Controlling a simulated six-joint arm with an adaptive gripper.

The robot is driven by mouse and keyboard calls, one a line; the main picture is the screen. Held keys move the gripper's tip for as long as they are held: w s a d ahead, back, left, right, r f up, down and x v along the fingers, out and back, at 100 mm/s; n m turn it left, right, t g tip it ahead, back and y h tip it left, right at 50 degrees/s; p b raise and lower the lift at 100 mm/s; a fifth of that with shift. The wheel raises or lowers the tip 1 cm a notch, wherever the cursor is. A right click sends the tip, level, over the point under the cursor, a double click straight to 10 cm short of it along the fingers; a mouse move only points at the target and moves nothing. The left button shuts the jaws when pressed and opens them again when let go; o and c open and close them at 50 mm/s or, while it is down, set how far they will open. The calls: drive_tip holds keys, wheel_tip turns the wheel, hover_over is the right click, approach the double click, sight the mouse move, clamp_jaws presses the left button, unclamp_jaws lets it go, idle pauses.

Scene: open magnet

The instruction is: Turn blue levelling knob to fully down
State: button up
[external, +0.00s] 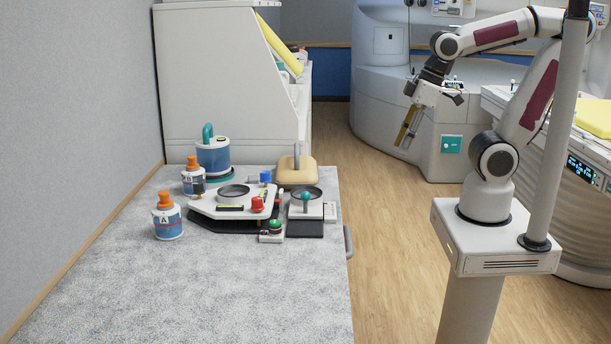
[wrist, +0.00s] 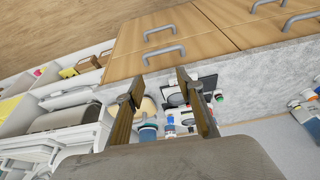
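The blue levelling knob (external: 265,177) stands at the back right corner of a white levelling device (external: 205,207) on the grey speckled counter. A red knob (external: 257,204) sits at the device's front right. My gripper (external: 405,139) hangs in the air over the floor, right of the counter and well apart from the knob. In the wrist view my gripper (wrist: 160,80) shows two separated fingers with nothing held between them. The counter items are small there and partly hidden by the fingers, so I cannot pick out the blue knob surely.
A second device with a round dish and teal knob (external: 306,197) stands right of the levelling device. A green button box (external: 272,231) is in front. Orange-capped bottles (external: 168,217) and a blue jar (external: 213,157) stand left and behind. The counter's front is clear.

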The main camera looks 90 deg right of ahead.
drive_tip(key=w+d+f+g, duration=0.1)
drive_tip(key=w+d, duration=0.1)
drive_tip(key=w, duration=0.8)
drive_tip(key=n+t+y, duration=0.1)
drive_tip(key=n+y, duration=0.1)
drive_tip(key=n, duration=0.2)
approach(265, 172)
drive_tip(key=shift+w+a+f, duration=0.1)
drive_tip(key=shift+f, duration=0.4)
drive_tip(key=shift+f, duration=0.15)
drive_tip(key=shift+x, duration=3.8)
clamp_jaws()
